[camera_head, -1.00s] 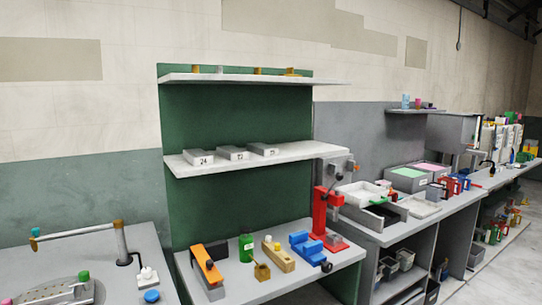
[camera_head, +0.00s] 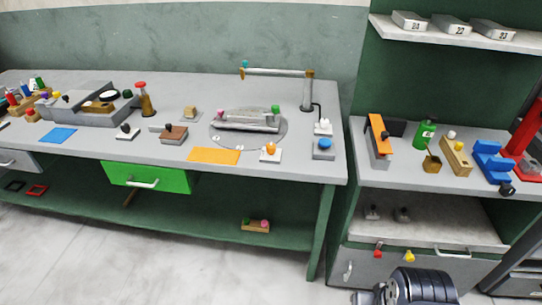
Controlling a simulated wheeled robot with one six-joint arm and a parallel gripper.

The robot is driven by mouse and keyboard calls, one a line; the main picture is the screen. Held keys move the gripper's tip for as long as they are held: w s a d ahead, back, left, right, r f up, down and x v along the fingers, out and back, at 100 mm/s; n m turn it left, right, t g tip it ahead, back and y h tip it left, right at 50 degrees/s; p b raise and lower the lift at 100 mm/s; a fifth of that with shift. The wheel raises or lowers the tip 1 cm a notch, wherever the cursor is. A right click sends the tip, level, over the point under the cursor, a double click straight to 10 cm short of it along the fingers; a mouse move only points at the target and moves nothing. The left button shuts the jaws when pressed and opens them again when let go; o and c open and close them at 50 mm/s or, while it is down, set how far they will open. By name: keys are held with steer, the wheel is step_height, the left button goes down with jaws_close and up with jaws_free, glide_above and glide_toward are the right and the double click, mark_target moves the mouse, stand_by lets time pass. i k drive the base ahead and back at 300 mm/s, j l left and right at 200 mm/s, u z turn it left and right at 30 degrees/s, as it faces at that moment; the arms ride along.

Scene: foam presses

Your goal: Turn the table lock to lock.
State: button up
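A round grey turntable (camera_head: 222,137) is set in the long grey bench. It carries a grey fixture (camera_head: 248,122) with a green knob at its right end and a pink one near its left. Small controls stand around its right side: an orange knob on a white base (camera_head: 270,153), a blue knob on a grey base (camera_head: 324,147) and a white switch-like block (camera_head: 323,127). I cannot tell which of these is the table lock, or its setting. A dark ridged part of my arm shows at the bottom edge; no gripper fingers are visible.
An orange mat (camera_head: 214,156) lies at the bench's front edge, above a green drawer (camera_head: 146,177). A second bench (camera_head: 400,177) with tools stands right, below a shelf. The floor in front is clear.

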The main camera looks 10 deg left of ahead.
mark_target(270, 147)
steer(key=i+j, duration=0.3)
steer(key=i, duration=0.2)
steer(key=i+j, duration=0.3)
steer(key=i, duration=0.25)
steer(key=k+u, duration=0.05)
